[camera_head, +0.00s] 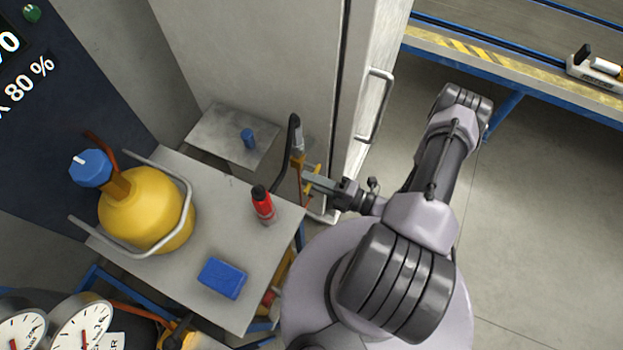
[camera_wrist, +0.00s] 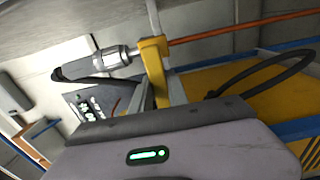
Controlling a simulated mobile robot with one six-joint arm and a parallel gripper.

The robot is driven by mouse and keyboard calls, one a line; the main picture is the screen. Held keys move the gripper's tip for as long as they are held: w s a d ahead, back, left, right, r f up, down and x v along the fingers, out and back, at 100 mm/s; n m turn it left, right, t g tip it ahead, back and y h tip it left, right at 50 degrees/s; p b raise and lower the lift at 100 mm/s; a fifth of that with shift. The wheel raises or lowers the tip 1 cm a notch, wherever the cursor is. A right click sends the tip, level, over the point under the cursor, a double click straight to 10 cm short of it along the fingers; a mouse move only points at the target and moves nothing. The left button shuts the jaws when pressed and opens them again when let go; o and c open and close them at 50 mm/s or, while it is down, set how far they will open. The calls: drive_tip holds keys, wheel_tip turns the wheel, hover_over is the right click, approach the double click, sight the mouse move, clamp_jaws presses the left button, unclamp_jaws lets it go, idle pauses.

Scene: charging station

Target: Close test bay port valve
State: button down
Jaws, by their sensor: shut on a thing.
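My gripper (camera_head: 304,173) is at the right edge of the grey cart, in front of the tall cabinet. A blue knob (camera_head: 91,168) with a white mark tops the yellow cylinder (camera_head: 142,212). I cannot tell which part is the test bay port valve.
The cart top (camera_head: 190,268) holds a red bottle-like item (camera_head: 263,204) with a black cap and a blue block (camera_head: 222,278). Round gauges (camera_head: 80,325) are at the lower left. The cabinet handle (camera_head: 377,105) is near my arm. Open floor lies at the right.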

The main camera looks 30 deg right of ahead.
drive_tip(key=c, duration=1.3)
unclamp_jaws()
drive_tip(key=p+v, duration=0.2)
drive_tip(key=v, duration=1.5)
drive_tip(key=shift+s+d+p, duration=0.15)
drive_tip(key=shift+p, duration=0.2)
